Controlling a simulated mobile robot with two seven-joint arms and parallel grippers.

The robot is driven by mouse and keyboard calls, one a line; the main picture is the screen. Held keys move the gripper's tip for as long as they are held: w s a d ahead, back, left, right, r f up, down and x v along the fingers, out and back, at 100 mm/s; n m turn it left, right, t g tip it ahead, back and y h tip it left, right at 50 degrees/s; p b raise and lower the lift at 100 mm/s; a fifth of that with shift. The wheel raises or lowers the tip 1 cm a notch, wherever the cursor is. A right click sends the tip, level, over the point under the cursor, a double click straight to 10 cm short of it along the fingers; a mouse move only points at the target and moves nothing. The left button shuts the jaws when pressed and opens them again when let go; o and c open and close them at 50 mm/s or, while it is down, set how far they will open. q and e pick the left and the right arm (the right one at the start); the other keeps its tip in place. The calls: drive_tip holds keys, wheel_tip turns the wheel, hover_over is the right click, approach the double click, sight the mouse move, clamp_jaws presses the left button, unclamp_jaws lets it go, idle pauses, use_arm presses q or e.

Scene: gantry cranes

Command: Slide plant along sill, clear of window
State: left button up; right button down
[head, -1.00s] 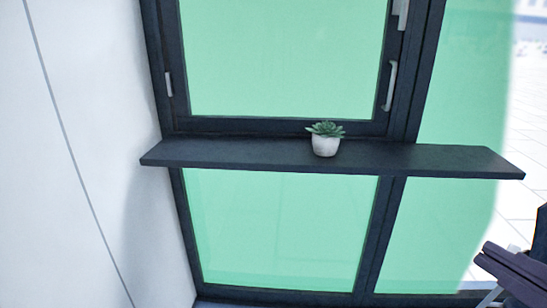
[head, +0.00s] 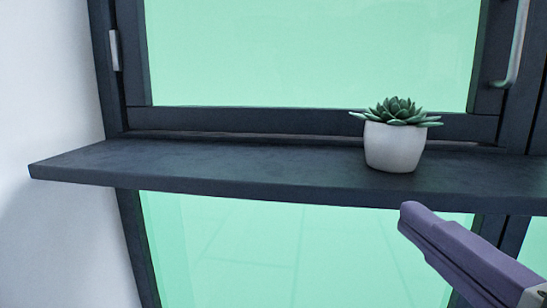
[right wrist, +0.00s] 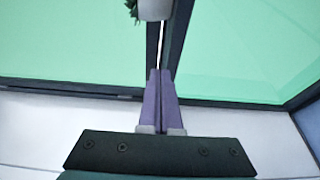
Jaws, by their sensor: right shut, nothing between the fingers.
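The plant (head: 394,147) is a green succulent in a round white pot, upright on the dark sill (head: 200,168), right of its middle in the head view. It stands in front of the window (head: 310,50), a green-tinted pane in a dark frame. My right gripper (head: 408,216) has purple fingers and is below and in front of the sill's front edge, under the plant in the picture and apart from it. In the right wrist view its fingers (right wrist: 159,75) are together and empty, with the pot (right wrist: 154,9) partly cut off at the top. My left gripper is not in view.
A light wall (head: 45,90) closes off the left. The window's handle (head: 518,45) is at the upper right and a hinge (head: 115,50) at the left. The sill left of the plant is bare.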

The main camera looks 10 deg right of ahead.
approach(363, 171)
drive_tip(key=a, duration=0.1)
drive_tip(key=w+a+r, duration=0.2)
drive_tip(key=a, duration=0.1)
drive_tip(key=shift+w+p, duration=0.25)
drive_tip(key=shift+p, duration=0.15)
drive_tip(key=w, duration=0.5)
drive_tip(key=w+b, duration=0.1)
drive_tip(key=w, duration=0.2)
drive_tip(key=shift+w+a+f, duration=0.1)
drive_tip(key=shift+w+a, duration=0.2)
drive_tip(key=d, duration=0.3)
drive_tip(key=shift+s+d, duration=0.1)
drive_tip(key=shift+s, duration=0.3)
drive_tip(key=shift+s+d, duration=0.1)
drive_tip(key=shift+d, duration=0.25)
drive_tip(key=shift+p, duration=0.3)
